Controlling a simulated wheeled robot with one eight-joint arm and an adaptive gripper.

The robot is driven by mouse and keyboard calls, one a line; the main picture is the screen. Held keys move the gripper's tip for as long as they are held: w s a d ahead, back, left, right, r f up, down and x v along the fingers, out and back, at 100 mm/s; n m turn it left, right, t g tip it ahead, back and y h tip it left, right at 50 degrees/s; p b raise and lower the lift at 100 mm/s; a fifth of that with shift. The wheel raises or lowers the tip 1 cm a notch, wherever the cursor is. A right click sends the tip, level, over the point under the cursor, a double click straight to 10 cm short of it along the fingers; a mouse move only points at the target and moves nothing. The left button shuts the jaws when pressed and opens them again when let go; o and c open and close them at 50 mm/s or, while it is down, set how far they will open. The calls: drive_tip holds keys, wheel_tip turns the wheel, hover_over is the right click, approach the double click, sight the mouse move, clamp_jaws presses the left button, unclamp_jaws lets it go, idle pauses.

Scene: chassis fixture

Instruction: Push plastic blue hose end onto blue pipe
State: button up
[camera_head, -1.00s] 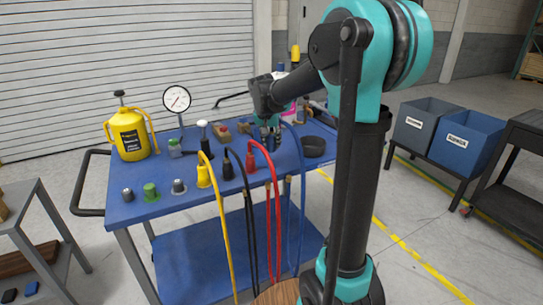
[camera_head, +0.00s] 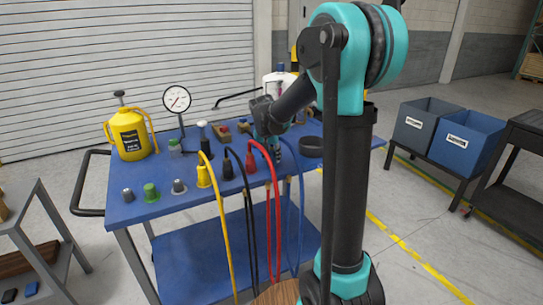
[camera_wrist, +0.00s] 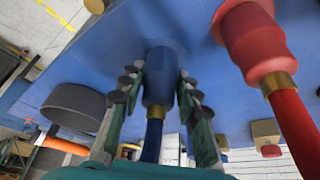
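The blue hose end (camera_wrist: 158,80) stands between the two fingers of my gripper (camera_wrist: 160,90) in the wrist view. The fingers lie close along both of its sides and appear to grip it. Its far end meets a round blue base on the blue tabletop; the blue pipe itself is hidden, so I cannot tell how far the hose end sits on it. The blue hose (camera_wrist: 152,140) runs from it toward the camera. In the head view my gripper (camera_head: 273,152) is low over the cart's front right, and the blue hose (camera_head: 301,190) arches down beside it.
The red hose end (camera_wrist: 255,45) stands close beside my gripper, with black (camera_head: 227,168) and yellow (camera_head: 204,177) ones further left. A dark round dish (camera_wrist: 75,108) is near the other finger. The blue cart (camera_head: 135,212) also carries a gauge (camera_head: 176,99) and a yellow can (camera_head: 128,136).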

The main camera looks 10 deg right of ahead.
drive_tip(key=o, duration=0.4)
drive_tip(key=shift+r, duration=0.1)
drive_tip(key=v, duration=1.7)
drive_tip(key=shift+a, duration=0.2)
